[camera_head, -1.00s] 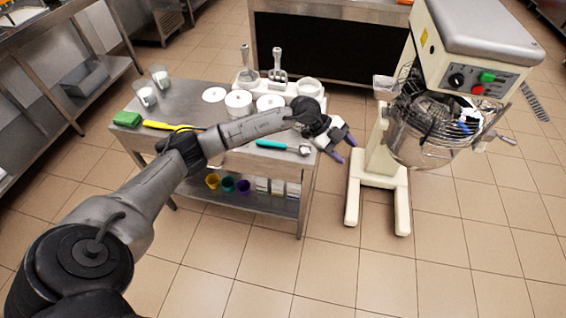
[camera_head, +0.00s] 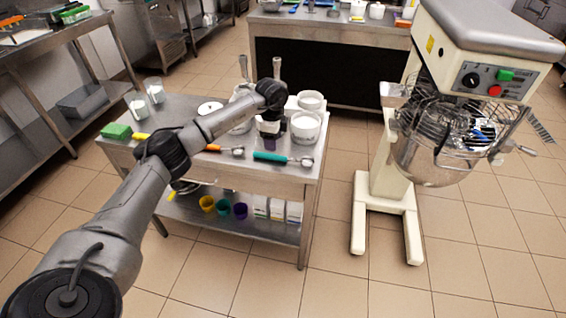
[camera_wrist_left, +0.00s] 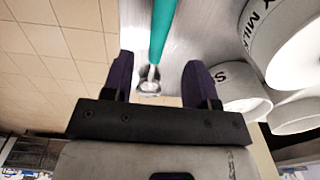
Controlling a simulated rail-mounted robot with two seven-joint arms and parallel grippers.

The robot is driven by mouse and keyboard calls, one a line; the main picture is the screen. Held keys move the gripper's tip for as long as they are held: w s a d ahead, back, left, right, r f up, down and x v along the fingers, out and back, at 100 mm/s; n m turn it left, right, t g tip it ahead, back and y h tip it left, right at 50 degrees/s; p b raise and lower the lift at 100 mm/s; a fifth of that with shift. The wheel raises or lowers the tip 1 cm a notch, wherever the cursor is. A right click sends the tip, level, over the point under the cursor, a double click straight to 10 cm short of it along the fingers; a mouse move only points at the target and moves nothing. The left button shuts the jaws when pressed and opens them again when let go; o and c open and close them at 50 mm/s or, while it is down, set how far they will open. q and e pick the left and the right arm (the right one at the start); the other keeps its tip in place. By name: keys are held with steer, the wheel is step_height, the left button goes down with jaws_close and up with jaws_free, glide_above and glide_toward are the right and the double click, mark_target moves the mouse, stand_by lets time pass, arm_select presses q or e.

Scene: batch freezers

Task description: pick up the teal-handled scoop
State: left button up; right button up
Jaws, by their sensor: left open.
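The teal-handled scoop (camera_head: 272,157) lies near the front edge of the steel table, its metal bowl to the right. My left gripper (camera_head: 269,144) is just behind its handle in the head view, pointing down, jaws apart and empty. In the left wrist view the scoop's teal handle (camera_wrist_left: 162,27) runs in from the top. Its neck and bowl appear between the two purple fingertips (camera_wrist_left: 158,72) of my left gripper. I cannot tell how much height separates them, and I see no grip on the scoop. My right gripper is out of view.
White tubs (camera_head: 306,127) stand close behind and right of the gripper. An orange-handled scoop (camera_head: 214,148) lies left of the teal one. A green block (camera_head: 116,131) is at the table's left end. The mixer (camera_head: 390,190) stands to the right, across a floor gap.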

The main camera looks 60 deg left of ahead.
mark_target(273, 155)
arm_select(q)
steer(key=shift+f, duration=1)
step_height(273, 155, down, 5)
steer(key=b, duration=0.3)
steer(key=shift+s, duration=0.1)
steer(key=shift+c, duration=0.4)
steer(key=shift+c, duration=0.7)
jaws_close()
